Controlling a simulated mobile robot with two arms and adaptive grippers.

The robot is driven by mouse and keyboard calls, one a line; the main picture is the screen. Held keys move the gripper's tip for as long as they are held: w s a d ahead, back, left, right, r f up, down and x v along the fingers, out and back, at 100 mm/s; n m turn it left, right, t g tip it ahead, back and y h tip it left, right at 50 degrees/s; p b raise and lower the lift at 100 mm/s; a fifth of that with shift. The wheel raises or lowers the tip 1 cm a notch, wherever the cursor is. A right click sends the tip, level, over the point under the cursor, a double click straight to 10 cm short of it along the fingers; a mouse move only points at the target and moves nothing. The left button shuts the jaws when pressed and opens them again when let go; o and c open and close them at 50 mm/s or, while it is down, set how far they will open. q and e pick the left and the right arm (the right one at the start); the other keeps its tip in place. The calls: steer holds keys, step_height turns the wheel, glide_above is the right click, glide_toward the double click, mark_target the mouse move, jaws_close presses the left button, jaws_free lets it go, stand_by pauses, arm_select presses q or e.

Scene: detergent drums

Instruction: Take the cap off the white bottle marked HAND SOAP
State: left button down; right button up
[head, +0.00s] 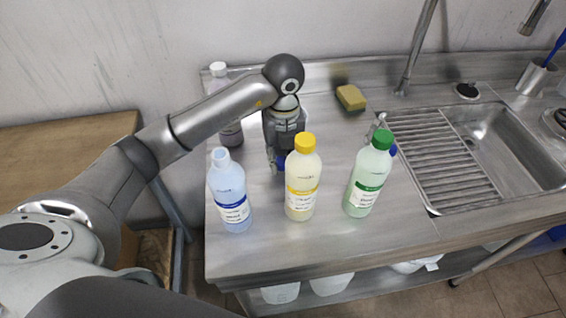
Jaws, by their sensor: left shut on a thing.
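A pale bluish-white bottle (229,190) with a blue label stands upright at the front left of the steel counter. Its neck is open and bears no cap. Its label is too small to read, so I cannot tell whether it says HAND SOAP. My left gripper (278,164) points down behind and to the right of this bottle, apart from it. It is shut on a small blue thing (281,161), which looks like a cap and is partly hidden by the fingers and the yellow-capped bottle. My right gripper is not in view.
A yellow-capped bottle (302,180) and a green-capped bottle (369,176) stand to the right. A white-capped bottle (219,72) stands behind my left arm. A sponge (351,97) lies at the back. The sink (502,140) is at the right. The counter's front strip is clear.

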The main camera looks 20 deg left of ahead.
mark_target(283, 161)
arm_select(q)
step_height(283, 161, down, 2)
steer(key=shift+f, duration=0.15)
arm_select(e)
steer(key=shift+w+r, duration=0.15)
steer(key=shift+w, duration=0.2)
arm_select(q)
steer(key=shift+f, duration=0.25)
steer(key=c, duration=1.1)
jaws_free()
steer(key=shift+r, duration=0.1)
steer(key=shift+c, duration=0.2)
steer(key=shift+r, duration=0.1)
step_height(283, 161, up, 12)
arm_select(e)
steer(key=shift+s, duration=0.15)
